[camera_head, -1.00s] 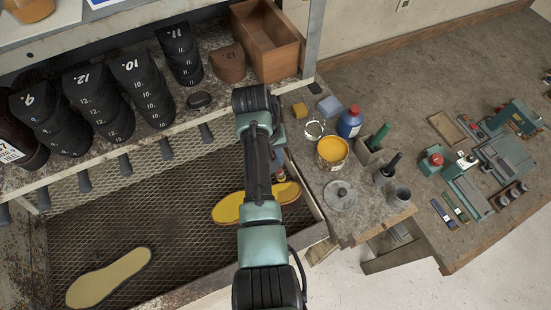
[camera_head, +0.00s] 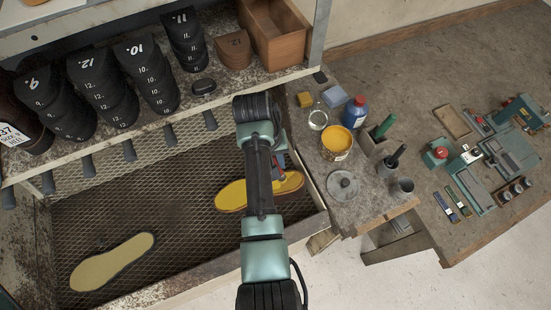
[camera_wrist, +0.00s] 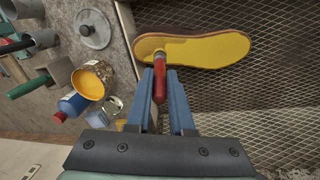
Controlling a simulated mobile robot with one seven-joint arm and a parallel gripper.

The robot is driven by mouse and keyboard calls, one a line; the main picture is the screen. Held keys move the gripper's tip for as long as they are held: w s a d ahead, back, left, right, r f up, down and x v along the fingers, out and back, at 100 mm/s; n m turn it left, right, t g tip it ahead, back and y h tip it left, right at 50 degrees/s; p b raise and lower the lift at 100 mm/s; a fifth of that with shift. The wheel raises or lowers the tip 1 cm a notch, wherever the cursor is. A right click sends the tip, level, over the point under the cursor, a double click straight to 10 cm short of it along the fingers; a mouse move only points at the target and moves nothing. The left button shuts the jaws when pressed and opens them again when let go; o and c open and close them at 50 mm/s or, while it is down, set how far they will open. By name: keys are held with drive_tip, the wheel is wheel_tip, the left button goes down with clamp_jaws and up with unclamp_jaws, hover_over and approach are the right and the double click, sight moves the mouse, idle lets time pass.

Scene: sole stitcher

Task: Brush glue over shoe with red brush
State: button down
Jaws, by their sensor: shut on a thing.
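My gripper (camera_wrist: 158,88) is shut on the red brush (camera_wrist: 159,84), whose red handle stands between the blue fingers. The brush's head end is over the bright yellow sole (camera_wrist: 205,50) near its left part in the wrist view; I cannot tell whether it touches. The sole lies flat on the wire mesh and is partly hidden by my arm in the head view (camera_head: 231,196).
A second, paler sole (camera_head: 112,262) lies at the mesh's left. The side bench holds a blue bottle (camera_head: 355,112), a glass jar (camera_head: 318,119), a round lid (camera_head: 343,185) and tool holders. Numbered black forms (camera_head: 147,77) line the shelf above. The middle mesh is free.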

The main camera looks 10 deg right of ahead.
drive_tip(key=shift+s+d+f, duration=0.1)
drive_tip(key=shift+d+f, duration=0.05)
drive_tip(key=shift+f, duration=0.25)
drive_tip(key=shift+s+d+f, duration=0.1)
drive_tip(key=shift+f, duration=0.1)
idle(0.6)
